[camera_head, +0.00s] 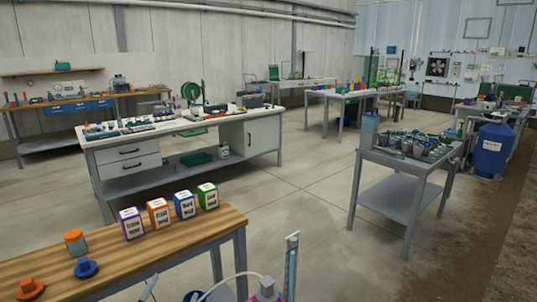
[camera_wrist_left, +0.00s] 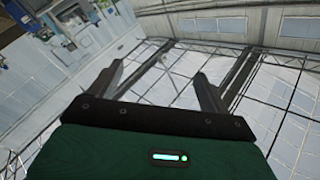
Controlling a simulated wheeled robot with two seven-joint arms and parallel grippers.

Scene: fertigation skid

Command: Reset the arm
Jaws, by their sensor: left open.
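My left gripper (camera_wrist_left: 159,72) shows in the left wrist view, with its two dark fingers apart and nothing between them. Its green body with a small lit indicator fills the bottom of that view. The fingers point towards a pale wall and a roof or window grid, well away from any surface. In the head view I cannot clearly pick out the left gripper. My right gripper shows in neither view.
A wooden bench (camera_head: 190,242) at near left bears a purple box (camera_head: 131,223), orange box (camera_head: 159,213), blue box (camera_head: 184,205) and green box (camera_head: 208,197). A grey cart (camera_head: 402,176) with pots stands at right. The floor (camera_head: 300,205) between is clear.

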